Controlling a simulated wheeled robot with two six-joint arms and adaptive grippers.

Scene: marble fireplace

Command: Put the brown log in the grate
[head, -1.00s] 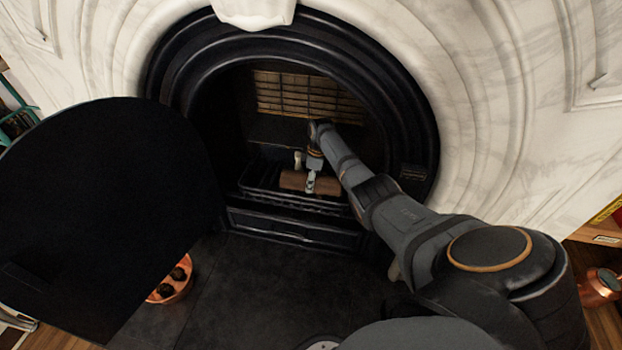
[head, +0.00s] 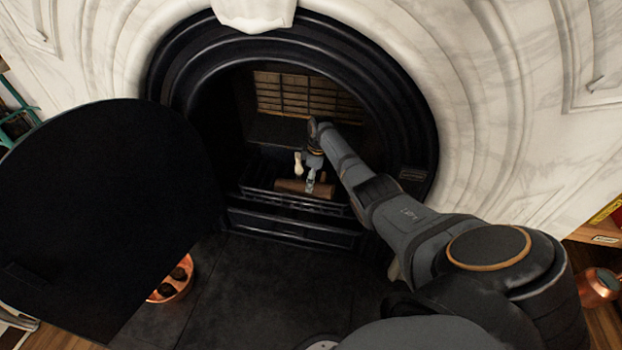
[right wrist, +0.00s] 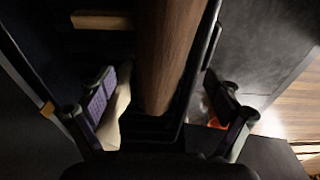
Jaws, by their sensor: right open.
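The brown log (head: 290,186) lies lengthwise in the black grate (head: 270,199), behind its front bar. My right gripper (head: 311,184) reaches into the fireplace from the right and is just above the log. In the right wrist view the log (right wrist: 170,45) runs between the two spread fingers of my open right gripper (right wrist: 168,98), with a gap on each side. My left gripper is not in view.
A pale piece (head: 298,163) stands upright beside my right gripper; it also shows by a finger in the right wrist view (right wrist: 116,112). The open round black door (head: 110,200) fills the left. A copper pot (head: 176,284) sits beside it.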

